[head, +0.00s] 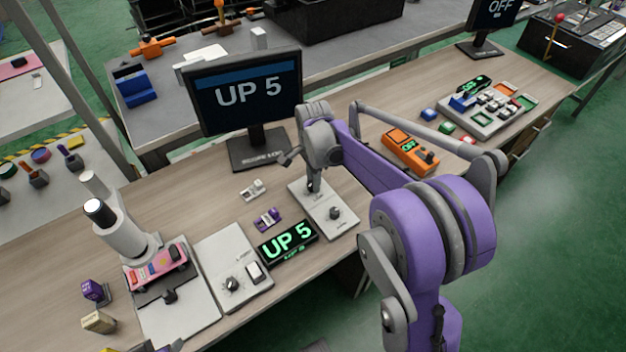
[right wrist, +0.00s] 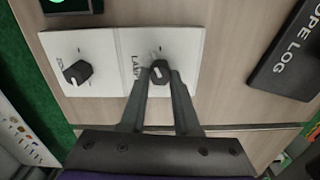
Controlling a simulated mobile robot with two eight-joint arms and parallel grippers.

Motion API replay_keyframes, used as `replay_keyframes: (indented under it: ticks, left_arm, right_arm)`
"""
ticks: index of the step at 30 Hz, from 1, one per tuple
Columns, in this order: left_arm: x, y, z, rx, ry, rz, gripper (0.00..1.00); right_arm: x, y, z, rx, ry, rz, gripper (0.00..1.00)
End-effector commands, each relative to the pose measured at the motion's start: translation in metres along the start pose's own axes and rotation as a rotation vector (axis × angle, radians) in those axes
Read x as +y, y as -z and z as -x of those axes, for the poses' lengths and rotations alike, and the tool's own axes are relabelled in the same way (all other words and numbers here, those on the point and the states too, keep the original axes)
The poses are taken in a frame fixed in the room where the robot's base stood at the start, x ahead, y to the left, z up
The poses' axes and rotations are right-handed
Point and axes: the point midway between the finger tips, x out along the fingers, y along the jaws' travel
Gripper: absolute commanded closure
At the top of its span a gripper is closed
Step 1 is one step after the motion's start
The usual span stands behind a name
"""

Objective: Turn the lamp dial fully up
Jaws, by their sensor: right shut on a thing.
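The lamp dial (right wrist: 160,66) is a small dark round knob with a light pointer mark, on a white panel (right wrist: 184,50) printed with "LAMP" in the right wrist view. My right gripper (right wrist: 160,78) is shut on this dial, one finger on each side. In the head view my right gripper (head: 313,186) reaches down onto the far part of the panel (head: 322,203) and hides the lamp dial. My left gripper is not in view.
A second dark knob (head: 335,213) sits on the same panel nearer the front edge; it also shows in the right wrist view (right wrist: 77,73). A monitor (head: 245,92) and a small display (head: 289,243) both read "UP 5". A microscope (head: 125,235) stands at the left.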

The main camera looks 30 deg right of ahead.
Motion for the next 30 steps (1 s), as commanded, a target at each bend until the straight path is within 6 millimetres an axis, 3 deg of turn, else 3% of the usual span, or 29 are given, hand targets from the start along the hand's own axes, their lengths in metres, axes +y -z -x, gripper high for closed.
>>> replay_keyframes:
  ticks: [15, 30]
  left_arm:
    - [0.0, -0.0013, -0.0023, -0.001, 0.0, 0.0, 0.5]
    - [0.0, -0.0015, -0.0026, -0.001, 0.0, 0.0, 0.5]
  right_arm:
    - [0.0016, -0.0001, 0.0004, 0.0, 0.001, -0.364, 1.0]
    - [0.0019, -0.0003, 0.0005, 0.0, 0.001, -0.446, 1.0]
